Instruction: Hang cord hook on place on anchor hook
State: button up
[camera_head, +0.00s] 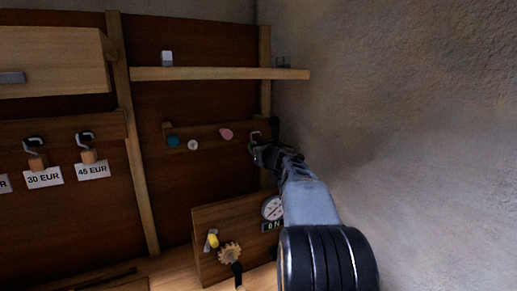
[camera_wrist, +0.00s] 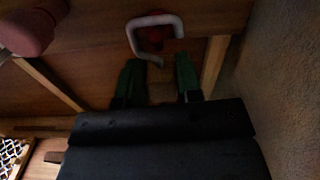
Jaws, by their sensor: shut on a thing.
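My gripper (camera_head: 262,148) is at the right end of the wooden peg rail (camera_head: 205,134). In the wrist view its two green fingers (camera_wrist: 158,82) are shut on a brownish block, which seems to be the body of the cord hook. The cord hook's pale, bent hook part (camera_wrist: 142,22) reaches beyond the fingertips and shows as a small light loop (camera_head: 256,134) in the head view. A red knob (camera_wrist: 153,35) on the rail shows inside the hook's curve; I take it to be the anchor hook. I cannot tell whether they touch.
Teal, white and pink knobs (camera_head: 226,134) sit on the rail to the left. A shelf (camera_head: 215,73) runs above. A panel with a dial (camera_head: 272,208) and a gear (camera_head: 230,253) stands below. The rough wall (camera_head: 400,110) is close on the right.

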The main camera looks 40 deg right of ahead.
jog(key=shift+w, duration=0.45)
dwell(0.4)
jog(key=shift+f+b, duration=0.25)
jog(key=shift+b, duration=0.2)
jog(key=shift+w+d, duration=0.1)
jog(key=shift+w, duration=0.35)
dwell(0.7)
jog(key=shift+f, duration=0.2)
dwell(0.3)
jog(key=shift+f+b, duration=0.5)
jog(key=shift+b, duration=0.3)
jog(key=o, duration=1)
jog(key=s+a+b, duration=0.1)
jog(key=s+b, duration=0.2)
jog(key=s, duration=1)
jog(key=shift+s+a, duration=0.35)
jog(key=shift+a, duration=0.05)
